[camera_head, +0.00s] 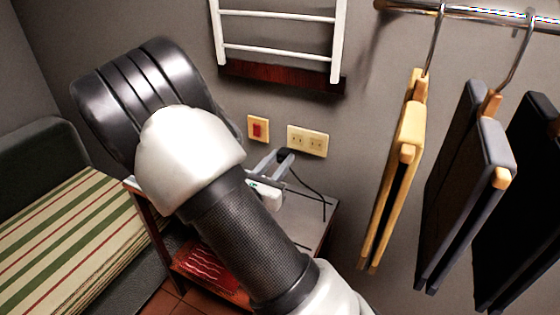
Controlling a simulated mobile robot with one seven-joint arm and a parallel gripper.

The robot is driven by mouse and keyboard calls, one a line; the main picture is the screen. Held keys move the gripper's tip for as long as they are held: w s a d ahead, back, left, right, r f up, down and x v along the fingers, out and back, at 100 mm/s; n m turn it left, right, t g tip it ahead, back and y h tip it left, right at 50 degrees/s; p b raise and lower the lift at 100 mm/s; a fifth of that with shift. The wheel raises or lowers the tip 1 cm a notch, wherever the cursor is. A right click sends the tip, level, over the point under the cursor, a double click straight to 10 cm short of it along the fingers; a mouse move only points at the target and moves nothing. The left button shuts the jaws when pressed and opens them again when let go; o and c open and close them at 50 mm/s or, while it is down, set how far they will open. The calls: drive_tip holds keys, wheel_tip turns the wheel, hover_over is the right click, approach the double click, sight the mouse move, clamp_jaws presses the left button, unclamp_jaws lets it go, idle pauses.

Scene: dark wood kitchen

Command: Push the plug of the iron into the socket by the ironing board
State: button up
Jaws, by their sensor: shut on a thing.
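A cream socket plate (307,141) with several outlets is on the grey wall. My gripper (280,155) is just below its left end, with its fingers shut on the dark plug (286,154). The plug is close to the left end of the plate; I cannot tell whether it touches the plate or is in an outlet. A black cord (307,186) runs from the plug down to the right over a grey-topped stand (304,213). The iron itself cannot be made out; my arm hides much of the stand.
A cream plate with a red switch (258,129) is left of the socket. A white rack (280,50) is on the wall above. Hangers with wooden and dark boards (400,165) hang from a rail at right. A striped seat (60,235) is at left.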

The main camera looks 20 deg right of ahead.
drive_tip(key=shift+b+x, duration=0.45)
drive_tip(key=shift+x, duration=2.5)
drive_tip(key=shift+w+d+f, duration=0.1)
drive_tip(key=shift+w+d, duration=0.15)
drive_tip(key=shift+d, duration=0.05)
idle(0.6)
drive_tip(key=o, duration=1.1)
drive_tip(key=shift+c, duration=0.2)
drive_tip(key=p+v, duration=0.1)
drive_tip(key=v, duration=1.6)
drive_tip(key=shift+s+a, duration=0.15)
drive_tip(key=shift+a, duration=0.05)
